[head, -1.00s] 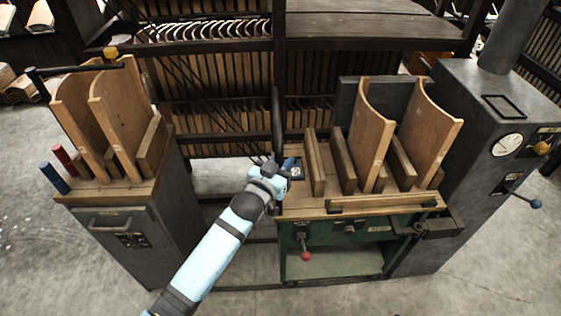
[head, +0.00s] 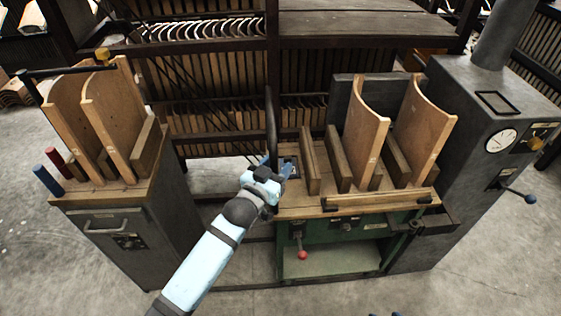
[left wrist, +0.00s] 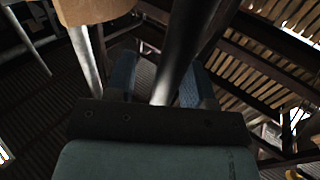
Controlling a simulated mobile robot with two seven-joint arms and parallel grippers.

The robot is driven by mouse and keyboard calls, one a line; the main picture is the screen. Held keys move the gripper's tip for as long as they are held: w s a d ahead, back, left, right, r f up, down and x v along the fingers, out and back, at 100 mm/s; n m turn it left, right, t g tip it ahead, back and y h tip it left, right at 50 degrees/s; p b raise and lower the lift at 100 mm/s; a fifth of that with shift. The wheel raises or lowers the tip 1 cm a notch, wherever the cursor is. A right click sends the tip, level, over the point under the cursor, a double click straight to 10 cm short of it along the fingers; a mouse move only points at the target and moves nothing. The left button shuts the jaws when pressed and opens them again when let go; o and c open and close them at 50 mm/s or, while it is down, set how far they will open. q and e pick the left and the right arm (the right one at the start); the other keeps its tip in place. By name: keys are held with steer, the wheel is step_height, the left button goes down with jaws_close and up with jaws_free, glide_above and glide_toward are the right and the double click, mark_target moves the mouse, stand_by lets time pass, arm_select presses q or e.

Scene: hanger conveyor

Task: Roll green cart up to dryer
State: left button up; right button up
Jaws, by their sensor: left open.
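The green cart (head: 315,231) stands in the middle of the head view, with a wooden top carrying upright boards and curved wooden forms. The grey dryer (head: 462,120), with a round gauge and a thick pipe, stands at its right; the cart's right end looks close to it. My left gripper (head: 278,166) is open at the cart's left end, beside a dark upright bar (head: 271,125). In the left wrist view, a round grey bar (left wrist: 183,50) runs between the two blue fingers; contact cannot be told. Two small dark tips at the head view's bottom edge may be my right gripper (head: 384,314).
A grey cabinet (head: 135,237) with curved wooden forms and red and blue cylinders stands at the left. A dark rack (head: 360,28) of wooden pieces fills the back. A red-knobbed lever (head: 302,254) sticks out of the cart's front. The concrete floor in front is clear.

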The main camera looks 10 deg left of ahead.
arm_select(q)
steer(key=v, duration=1.1)
steer(key=shift+s, duration=0.4)
arm_select(e)
steer(key=shift+a, duration=0.1)
arm_select(q)
steer(key=shift+r, duration=0.1)
arm_select(e)
steer(key=shift+r, duration=0.1)
arm_select(q)
steer(key=s+a+f+n+g+y, duration=0.1)
steer(key=s+a+f+g, duration=0.15)
steer(key=s+f, duration=0.55)
steer(key=s+a+f+g+y, duration=0.1)
steer(key=s+f+g, duration=0.3)
steer(key=s+f, duration=0.3)
step_height(320, 180, up, 13)
steer(key=s+p, duration=0.2)
steer(key=p, duration=1.4)
steer(key=shift+a, duration=0.4)
arm_select(e)
step_height(320, 180, up, 13)
steer(key=d, duration=0.1)
steer(key=shift+s+r+n, duration=0.15)
steer(key=shift+s+n, duration=0.15)
steer(key=shift+s, duration=0.15)
steer(key=shift+r+t, duration=0.15)
steer(key=shift+t, duration=0.15)
